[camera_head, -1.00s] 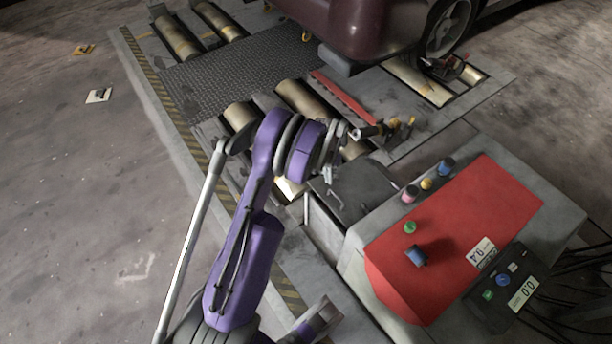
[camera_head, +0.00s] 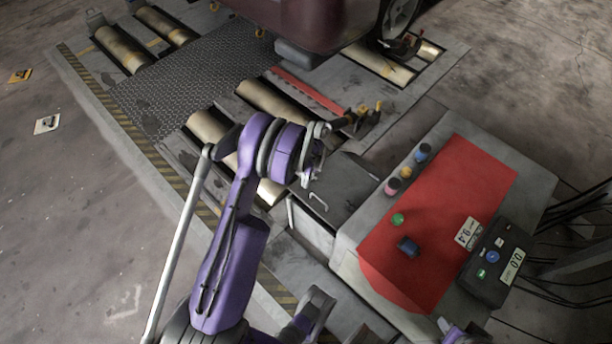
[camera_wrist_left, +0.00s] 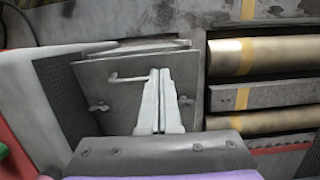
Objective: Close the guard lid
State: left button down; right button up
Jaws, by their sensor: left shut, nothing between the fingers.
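The guard lid (camera_head: 348,186) is a grey metal plate with a thin bar handle, on the box left of the red console. My left gripper (camera_head: 310,178) is over the lid's left part, near the handle, shut and empty. In the left wrist view the lid (camera_wrist_left: 125,78) shows its handle on the left and a small fitting on either side. The two fingers (camera_wrist_left: 160,74) are together in front of the plate, just right of the handle. Contact cannot be told. A narrow edge shows beyond the lid's far side; its exact angle is unclear. My right gripper is not in view.
A red-topped console (camera_head: 435,220) with knobs and a display stands right of the lid. Brass rollers (camera_head: 265,105) lie in the floor frame, with a dark red car (camera_head: 315,20) behind. Cables run at the right. Open floor (camera_head: 60,220) lies left.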

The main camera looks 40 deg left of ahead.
aim_at(302, 199)
pick_arm(q)
jog(key=f, duration=0.2)
jog(key=s+f, duration=0.1)
jog(key=f, duration=0.2)
jog(key=f+b, duration=0.1)
jog(key=f, duration=0.2)
jog(key=shift+s+a+f, duration=0.1)
jog(key=shift+s, duration=0.15)
jog(key=f+b, duration=0.1)
jog(key=f, duration=0.1)
jog(key=s+f+b, duration=0.1)
jog(key=f+b, duration=0.1)
jog(key=shift+r, duration=0.2)
